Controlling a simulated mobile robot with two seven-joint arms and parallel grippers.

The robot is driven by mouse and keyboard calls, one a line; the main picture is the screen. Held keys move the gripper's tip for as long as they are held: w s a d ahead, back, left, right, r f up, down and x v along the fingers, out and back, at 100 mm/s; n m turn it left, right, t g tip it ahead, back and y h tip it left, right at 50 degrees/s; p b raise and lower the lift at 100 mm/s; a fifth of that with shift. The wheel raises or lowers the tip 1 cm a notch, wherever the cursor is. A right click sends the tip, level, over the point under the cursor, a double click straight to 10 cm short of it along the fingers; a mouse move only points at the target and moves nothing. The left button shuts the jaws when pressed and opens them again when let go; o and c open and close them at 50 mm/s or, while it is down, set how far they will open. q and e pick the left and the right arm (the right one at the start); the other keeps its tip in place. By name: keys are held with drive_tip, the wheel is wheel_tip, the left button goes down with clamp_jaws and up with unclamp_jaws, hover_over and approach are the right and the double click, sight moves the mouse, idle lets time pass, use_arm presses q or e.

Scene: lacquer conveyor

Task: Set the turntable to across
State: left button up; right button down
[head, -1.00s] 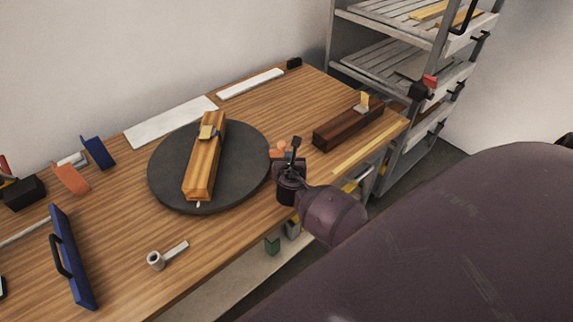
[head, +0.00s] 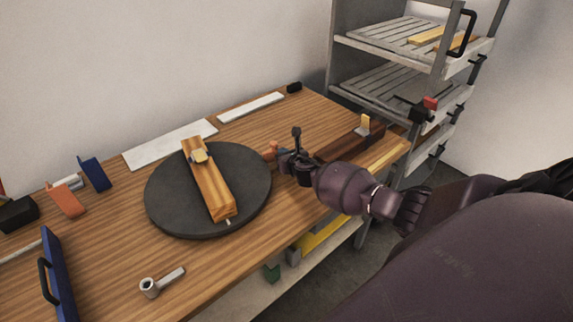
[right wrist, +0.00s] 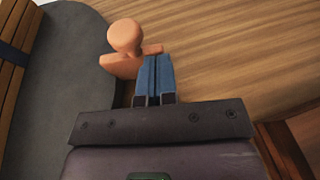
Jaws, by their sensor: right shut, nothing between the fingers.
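The turntable (head: 165,205) is a dark round disc on the wooden bench. My right gripper (head: 281,156) is shut and empty. Its blue fingertips (right wrist: 153,62) are right beside the knob's orange base; I cannot tell whether they touch. My left gripper is not in view.
A dark wooden block (head: 352,143) with a yellow-topped piece lies right of my gripper. A socket-ended tool (head: 162,282) lies at the front. A blue handled piece (head: 57,280) and an orange bracket (head: 66,200) are left. A rack (head: 400,85) stands beyond the bench's right end.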

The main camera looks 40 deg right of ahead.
drive_tip(key=shift+w+d+b, duration=0.2)
drive_tip(key=shift+w+b, duration=0.35)
drive_tip(key=shift+w, duration=0.75)
drive_tip(key=shift+w+d+b, duration=0.15)
drive_tip(key=shift+w+b, duration=0.35)
drive_tip(key=shift+w, duration=0.75)
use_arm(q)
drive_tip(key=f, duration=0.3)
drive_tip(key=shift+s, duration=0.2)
use_arm(e)
drive_tip(key=shift+w+r, duration=0.1)
drive_tip(key=shift+r, duration=0.05)
